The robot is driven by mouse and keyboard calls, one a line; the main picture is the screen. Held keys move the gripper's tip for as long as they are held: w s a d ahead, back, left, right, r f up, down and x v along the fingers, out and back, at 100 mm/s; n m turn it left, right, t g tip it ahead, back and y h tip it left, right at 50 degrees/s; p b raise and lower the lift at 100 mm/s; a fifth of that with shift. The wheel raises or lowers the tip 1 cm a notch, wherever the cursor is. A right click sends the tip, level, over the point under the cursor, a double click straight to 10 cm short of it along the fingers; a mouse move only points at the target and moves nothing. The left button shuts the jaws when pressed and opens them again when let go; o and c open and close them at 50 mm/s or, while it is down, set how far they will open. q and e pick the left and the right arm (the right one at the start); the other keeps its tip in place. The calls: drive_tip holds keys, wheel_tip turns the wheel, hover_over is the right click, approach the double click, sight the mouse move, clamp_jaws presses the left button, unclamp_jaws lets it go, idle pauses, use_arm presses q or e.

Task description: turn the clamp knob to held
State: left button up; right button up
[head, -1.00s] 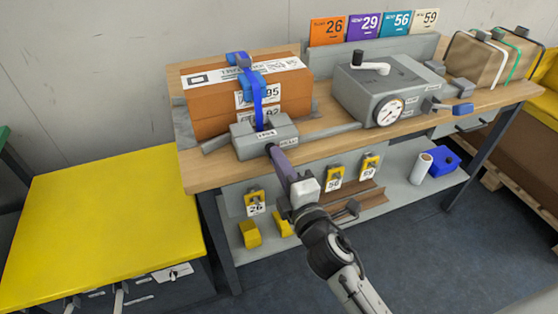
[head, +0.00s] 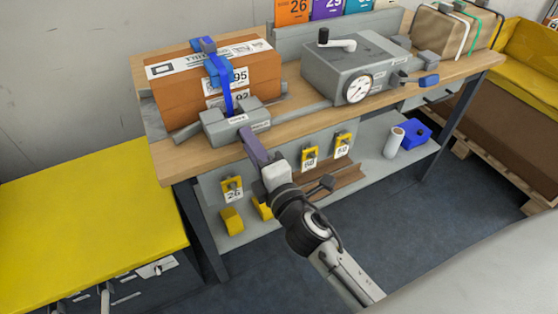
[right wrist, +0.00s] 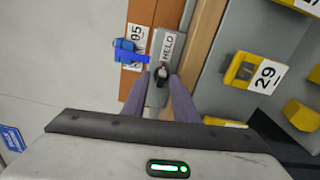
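The grey clamp block (head: 222,126) sits on the bench's front edge, against the orange-brown box (head: 200,85) with a blue strap. In the right wrist view the small dark clamp knob (right wrist: 160,76) stands below a white label reading HELD (right wrist: 168,46). My right gripper (head: 247,134) is at the front of the clamp block. In the right wrist view its two purple fingers (right wrist: 161,84) lie on either side of the knob, seemingly with small gaps. In the head view the knob is hidden. Its exact pointing is too small to tell. My left gripper is not in view.
A grey machine with a dial (head: 345,75) and a crank stands right of the box. Yellow numbered tags (head: 232,188) hang below the bench edge. A blue item (head: 416,133) and a white roll (head: 393,142) are on the lower shelf. A yellow-topped cabinet (head: 80,220) stands at left.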

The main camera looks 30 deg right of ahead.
drive_tip(key=s+n+p, duration=0.4)
drive_tip(key=s+n, duration=0.6)
drive_tip(key=n, duration=0.7)
drive_tip(key=s+f+m+g+b, duration=0.1)
drive_tip(key=s+f+m+g, duration=0.3)
drive_tip(key=f+m, duration=0.6)
drive_tip(key=s+f+m+g+y+b, duration=0.1)
drive_tip(key=s+f+m+g, duration=0.3)
drive_tip(key=m, duration=1.7)
drive_tip(key=shift+s+d+f+g+y, duration=0.15)
drive_tip(key=shift+s+f+g+y, duration=0.2)
drive_tip(key=shift+s+f, duration=2.85)
drive_tip(key=shift+x, duration=0.8)
